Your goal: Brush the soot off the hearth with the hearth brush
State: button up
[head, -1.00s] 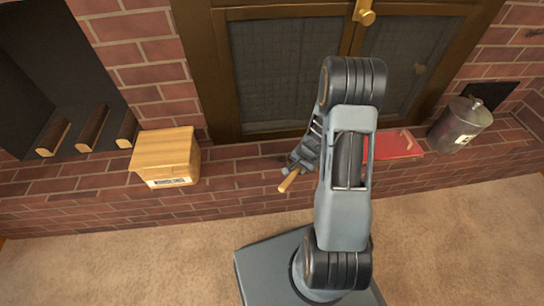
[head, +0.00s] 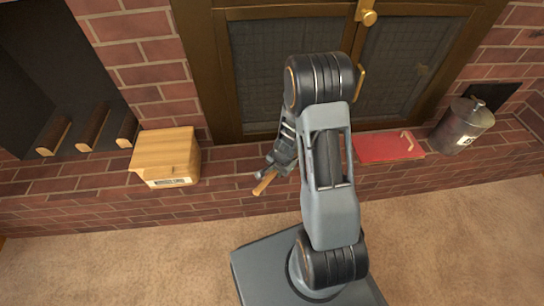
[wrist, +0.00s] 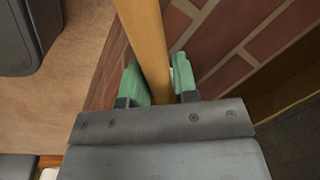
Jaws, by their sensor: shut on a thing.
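My gripper (head: 274,170) is over the brick hearth (head: 225,165), left of the middle in the head view. It is shut on a wooden handle, taken as the hearth brush (head: 264,183), whose handle end sticks out toward the front. In the wrist view the green-padded fingers of my gripper (wrist: 160,86) close on the tan handle of the hearth brush (wrist: 143,30). The brush's bristles are not visible. I cannot make out any soot on the bricks that show.
A wooden box (head: 165,156) stands on the hearth at left. A flat red thing (head: 385,147) and a grey metal canister (head: 462,125) are at right. Glass fireplace doors (head: 270,70) with brass handles are behind. Logs (head: 92,128) lie in the niche at far left.

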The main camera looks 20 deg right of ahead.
jog(key=shift+w+a+r, duration=0.15)
jog(key=shift+a, duration=0.6)
jog(key=shift+p+v, duration=0.75)
jog(key=shift+v, duration=0.2)
jog(key=shift+w+r+p, duration=0.1)
jog(key=shift+r+p, duration=0.2)
jog(key=shift+r, duration=0.05)
jog(key=p+v, duration=0.3)
jog(key=w+p+v, duration=0.1)
jog(key=p+v, duration=0.1)
jog(key=shift+a+r, duration=0.15)
jog(key=shift+a, duration=0.05)
jog(key=shift+s+a, duration=0.1)
